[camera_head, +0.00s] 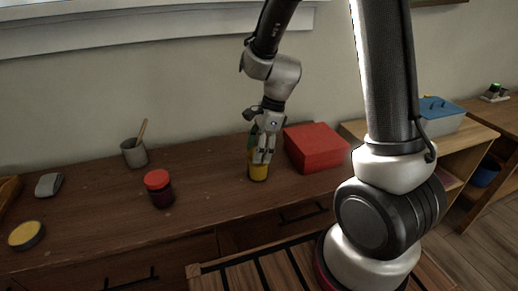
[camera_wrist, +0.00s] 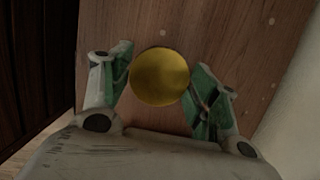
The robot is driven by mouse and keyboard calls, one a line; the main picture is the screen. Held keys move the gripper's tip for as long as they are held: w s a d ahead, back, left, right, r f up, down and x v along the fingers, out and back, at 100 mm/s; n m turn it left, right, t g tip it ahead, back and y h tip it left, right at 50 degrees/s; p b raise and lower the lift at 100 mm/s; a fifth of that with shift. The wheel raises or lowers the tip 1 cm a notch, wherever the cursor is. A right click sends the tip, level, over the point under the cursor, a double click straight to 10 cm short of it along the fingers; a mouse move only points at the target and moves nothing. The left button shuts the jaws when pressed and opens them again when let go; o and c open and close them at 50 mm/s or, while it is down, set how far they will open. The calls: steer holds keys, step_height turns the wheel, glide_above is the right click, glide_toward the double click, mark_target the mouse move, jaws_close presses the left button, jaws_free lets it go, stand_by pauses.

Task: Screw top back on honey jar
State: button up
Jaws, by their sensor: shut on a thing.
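The yellow honey jar (camera_head: 257,174) stands upright on the brown wooden desktop, its upper part hidden behind my fingers. My gripper (camera_head: 263,158) points down over it. In the wrist view my gripper (camera_wrist: 166,75) has its green-padded fingers on both sides of a round gold lid (camera_wrist: 160,77), shut on it. The lid is seen from above and looks level. It covers the jar below in that view, so I cannot tell how the lid sits on the rim.
A red box (camera_head: 316,148) stands close to the right of the jar. A red-lidded dark jar (camera_head: 159,189), a grey cup with a stick (camera_head: 134,154), a yellow-topped tin (camera_head: 26,235) and a grey mouse-like object (camera_head: 48,185) are to the left. The desktop between the two jars is clear.

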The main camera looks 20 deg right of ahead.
steer(key=shift+m+t, duration=0.4)
steer(key=shift+m, duration=1.1)
steer(key=shift+m+t+h, duration=0.3)
steer(key=shift+m, duration=1.2)
steer(key=shift+m+t+h, duration=0.3)
steer(key=shift+m, duration=1.1)
steer(key=shift+m+h, duration=0.3)
steer(key=shift+m, duration=1.2)
